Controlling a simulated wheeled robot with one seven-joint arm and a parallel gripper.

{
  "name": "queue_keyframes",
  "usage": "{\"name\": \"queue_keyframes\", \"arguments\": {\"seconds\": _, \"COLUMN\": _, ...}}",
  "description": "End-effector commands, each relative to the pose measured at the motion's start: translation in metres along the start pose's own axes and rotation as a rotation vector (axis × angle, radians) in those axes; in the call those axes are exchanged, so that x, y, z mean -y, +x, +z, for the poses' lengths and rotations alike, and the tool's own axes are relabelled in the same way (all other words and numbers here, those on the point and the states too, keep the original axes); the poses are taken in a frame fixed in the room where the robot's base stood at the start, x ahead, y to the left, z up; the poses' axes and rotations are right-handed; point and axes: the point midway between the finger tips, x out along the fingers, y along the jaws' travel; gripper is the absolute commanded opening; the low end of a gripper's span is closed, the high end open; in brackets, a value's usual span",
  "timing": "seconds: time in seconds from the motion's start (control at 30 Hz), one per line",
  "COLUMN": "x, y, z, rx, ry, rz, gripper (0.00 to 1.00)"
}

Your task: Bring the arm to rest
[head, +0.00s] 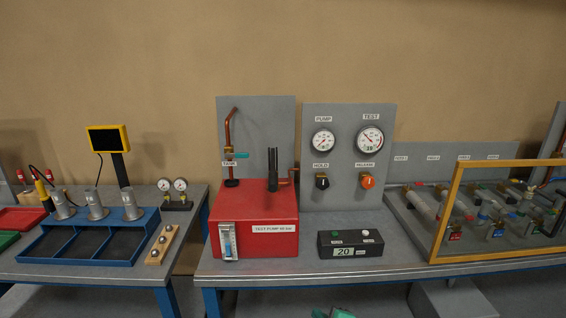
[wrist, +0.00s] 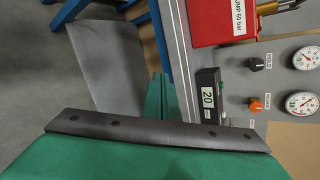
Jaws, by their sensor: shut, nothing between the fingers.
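My gripper (wrist: 162,78) shows in the wrist view as two green fingers close together in front of a dark bar with holes. It is shut and empty. A small green part of my arm shows at the bottom edge of the head view; the rest of the arm is out of sight there. The red test pump (head: 254,226) stands on the grey bench, and its corner also shows in the wrist view (wrist: 222,20). The black box with a display reading 20 (head: 350,244) is in front of the gauge panel (head: 348,190). The gripper touches neither in the wrist view.
A yellow frame (head: 448,212) stands at the right before valves and fittings. A left bench carries a blue tray (head: 82,250) with metal cylinders, and two small gauges. A gap separates the benches. Open floor shows in the wrist view (wrist: 30,80).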

Motion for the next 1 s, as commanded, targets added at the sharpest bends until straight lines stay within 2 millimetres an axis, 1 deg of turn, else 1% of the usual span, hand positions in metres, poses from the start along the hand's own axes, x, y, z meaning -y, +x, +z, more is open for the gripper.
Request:
{"name": "queue_keyframes", "arguments": {"seconds": 0.03, "x": -0.020, "y": 0.003, "z": 0.004, "rx": 0.001, "ry": -0.026, "rz": -0.009, "gripper": 0.00}}
{"name": "queue_keyframes", "arguments": {"seconds": 0.17, "x": -0.060, "y": 0.006, "z": 0.011, "rx": -0.012, "ry": -0.122, "rz": -0.051, "gripper": 0.00}}
{"name": "queue_keyframes", "arguments": {"seconds": 0.2, "x": -0.072, "y": 0.005, "z": 0.013, "rx": -0.018, "ry": -0.152, "rz": -0.063, "gripper": 0.00}}
{"name": "queue_keyframes", "arguments": {"seconds": 0.33, "x": -0.111, "y": -0.001, "z": 0.017, "rx": -0.048, "ry": -0.260, "rz": -0.096, "gripper": 0.00}}
{"name": "queue_keyframes", "arguments": {"seconds": 0.47, "x": -0.150, "y": -0.014, "z": 0.021, "rx": -0.086, "ry": -0.378, "rz": -0.121, "gripper": 0.00}}
{"name": "queue_keyframes", "arguments": {"seconds": 0.6, "x": -0.189, "y": -0.034, "z": 0.024, "rx": -0.132, "ry": -0.518, "rz": -0.138, "gripper": 0.00}}
{"name": "queue_keyframes", "arguments": {"seconds": 0.77, "x": -0.228, "y": -0.065, "z": 0.026, "rx": -0.190, "ry": -0.694, "rz": -0.147, "gripper": 0.00}}
{"name": "queue_keyframes", "arguments": {"seconds": 0.87, "x": -0.251, "y": -0.088, "z": 0.028, "rx": -0.225, "ry": -0.813, "rz": -0.148, "gripper": 0.00}}
{"name": "queue_keyframes", "arguments": {"seconds": 1.0, "x": -0.276, "y": -0.124, "z": 0.030, "rx": -0.271, "ry": -0.991, "rz": -0.146, "gripper": 0.00}}
